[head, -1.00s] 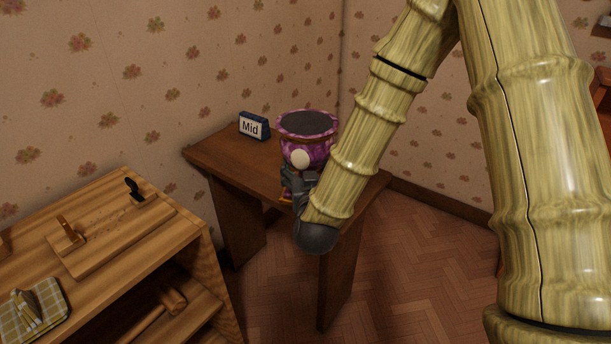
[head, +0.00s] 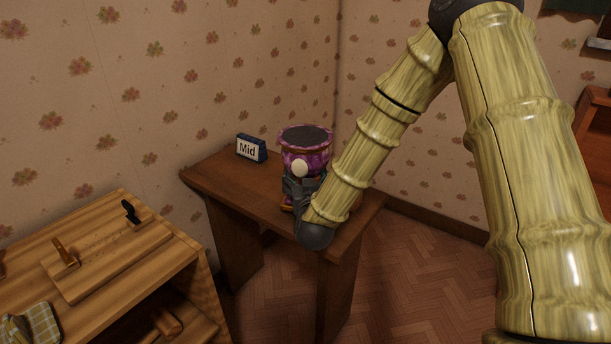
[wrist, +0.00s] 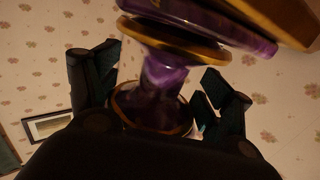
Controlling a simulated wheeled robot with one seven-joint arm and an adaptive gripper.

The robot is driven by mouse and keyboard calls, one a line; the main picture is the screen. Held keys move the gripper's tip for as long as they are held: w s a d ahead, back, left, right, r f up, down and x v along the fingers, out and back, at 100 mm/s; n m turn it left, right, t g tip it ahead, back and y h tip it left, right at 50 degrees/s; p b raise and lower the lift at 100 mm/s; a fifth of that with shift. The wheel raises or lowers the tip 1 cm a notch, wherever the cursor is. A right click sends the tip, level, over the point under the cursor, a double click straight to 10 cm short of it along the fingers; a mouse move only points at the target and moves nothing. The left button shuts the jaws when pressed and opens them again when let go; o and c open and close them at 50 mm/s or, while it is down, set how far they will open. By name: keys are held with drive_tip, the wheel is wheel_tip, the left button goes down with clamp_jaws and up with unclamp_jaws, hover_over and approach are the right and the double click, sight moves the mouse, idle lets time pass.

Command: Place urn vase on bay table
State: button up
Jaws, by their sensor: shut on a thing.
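The urn vase (head: 306,160) is purple with a brown-gold rim, a dark mouth and a pale oval on its side. It stands upright at the brown wooden table (head: 233,184), over its front part. My gripper (head: 303,188) is shut on the vase's lower part from the front and hides much of it. In the wrist view, the fingers flank the vase's narrow purple stem (wrist: 165,80), and the gold-edged foot shows at the top close to a wooden edge (wrist: 285,18). I cannot tell whether the foot touches the tabletop.
A light wooden shelf unit (head: 115,265) with tools and a checked cloth (head: 38,325) is at the lower left. The tabletop left of the vase is clear. Walls close off the back.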

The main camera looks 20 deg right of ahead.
drive_tip(key=shift+w+f, duration=0.1)
drive_tip(key=shift+f, duration=0.9)
drive_tip(key=shift+f, duration=0.1)
drive_tip(key=o, duration=1.5)
drive_tip(key=shift+f, duration=0.1)
drive_tip(key=v, duration=1.2)
